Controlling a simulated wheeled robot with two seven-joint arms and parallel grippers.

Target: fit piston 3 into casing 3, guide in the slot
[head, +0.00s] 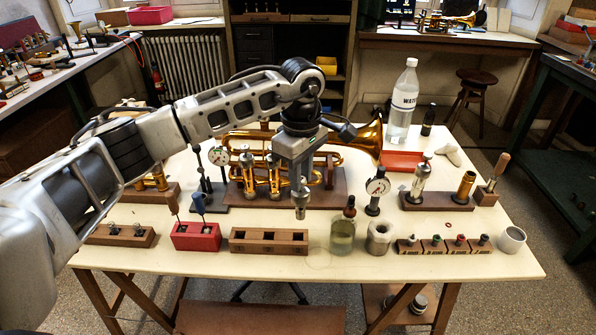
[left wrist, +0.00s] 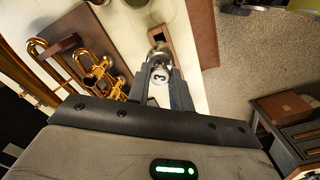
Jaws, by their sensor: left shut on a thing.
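My left gripper (head: 299,186) is shut on a silver piston (head: 300,204), which hangs below the fingers. In the left wrist view the gripper (left wrist: 161,88) holds the piston (left wrist: 160,62), with a "3" on its white end. The brass horn (head: 330,160) lies on a wooden cradle (head: 334,192), behind and left of the held piston; it also shows in the left wrist view (left wrist: 97,78). Silver-topped valves (head: 247,172) stand on it. I cannot tell casing 3 clearly, nor its slot. The piston is apart from the horn. My right gripper is not in view.
A wooden block with empty compartments (head: 240,245) lies at the front. A wooden stand (head: 437,201) is on the right. Bare table (head: 490,262) shows at the front right.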

